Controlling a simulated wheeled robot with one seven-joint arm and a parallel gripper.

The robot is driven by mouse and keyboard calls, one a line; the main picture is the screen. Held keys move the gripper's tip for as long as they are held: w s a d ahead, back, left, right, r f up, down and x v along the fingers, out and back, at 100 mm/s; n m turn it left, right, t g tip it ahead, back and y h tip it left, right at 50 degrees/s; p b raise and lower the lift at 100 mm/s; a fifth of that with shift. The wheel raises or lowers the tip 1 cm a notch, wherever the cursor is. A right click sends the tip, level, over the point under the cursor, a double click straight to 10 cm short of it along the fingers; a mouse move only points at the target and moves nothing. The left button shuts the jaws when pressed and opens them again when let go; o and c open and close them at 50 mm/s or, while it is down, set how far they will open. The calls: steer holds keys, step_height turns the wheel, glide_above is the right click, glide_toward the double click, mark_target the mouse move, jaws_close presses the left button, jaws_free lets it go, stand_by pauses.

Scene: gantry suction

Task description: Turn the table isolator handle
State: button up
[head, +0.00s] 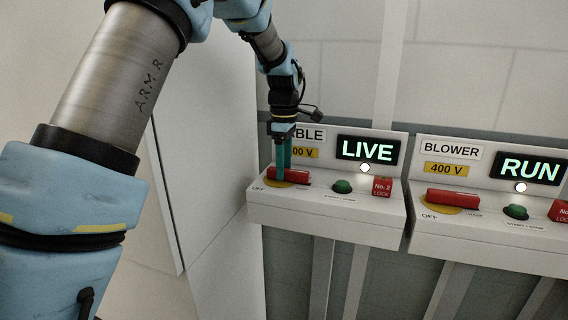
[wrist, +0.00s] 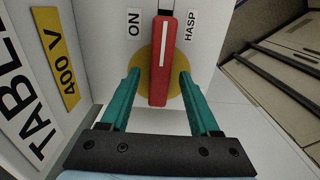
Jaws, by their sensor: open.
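The table isolator's red handle (head: 292,175) lies on its yellow disc (head: 275,184) on the left white panel, under a partly hidden label ending in "BLE" and a lit LIVE sign (head: 366,150). In the wrist view the red handle (wrist: 160,62) points along the ON mark, with HASP on its other side. My gripper (head: 282,166) is over the handle's left part. In the wrist view its teal fingers (wrist: 158,82) are open, one on each side of the handle, with visible gaps. My fingers hide part of the handle in the head view.
On the same panel are a green button (head: 343,186) and a red No. 2 lock block (head: 382,187). To the right stands the BLOWER panel (head: 488,212) with a similar red handle (head: 453,197) and a RUN sign (head: 530,168). A pale cabinet wall (head: 205,130) stands close on the left.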

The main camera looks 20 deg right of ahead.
steer(key=shift+c, duration=0.2)
jaws_close()
stand_by(0.3)
stand_by(1.0)
